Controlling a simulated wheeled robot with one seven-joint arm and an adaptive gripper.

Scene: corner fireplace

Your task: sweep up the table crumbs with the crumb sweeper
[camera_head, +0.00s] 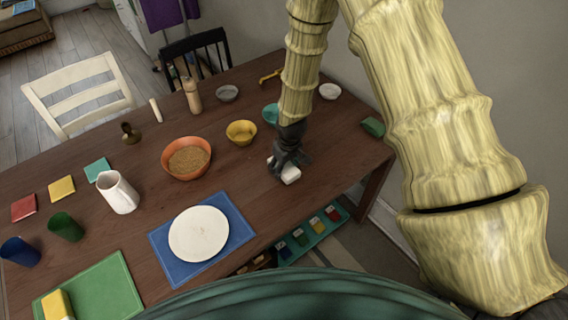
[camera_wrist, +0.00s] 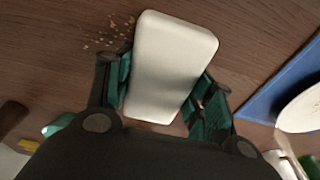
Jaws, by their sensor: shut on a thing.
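The crumb sweeper (camera_wrist: 170,65) is a white rounded block. It lies between the two fingers of my gripper (camera_wrist: 160,95), which is shut on it, at or just above the wooden table. In the head view my gripper (camera_head: 290,158) points down at the right part of the table, with the white sweeper (camera_head: 290,174) showing below it. Small tan crumbs (camera_wrist: 112,33) lie on the table (camera_wrist: 50,60) just left of the sweeper in the wrist view. In the head view I cannot make out the crumbs.
A blue placemat (camera_head: 240,207) with a white plate (camera_head: 199,233) lies to the left of the sweeper. An orange bowl (camera_head: 171,165), a yellow bowl (camera_head: 241,132) and a teal bowl (camera_head: 270,114) stand behind. The tabletop around the sweeper is mostly clear. The right table edge (camera_head: 375,172) is near.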

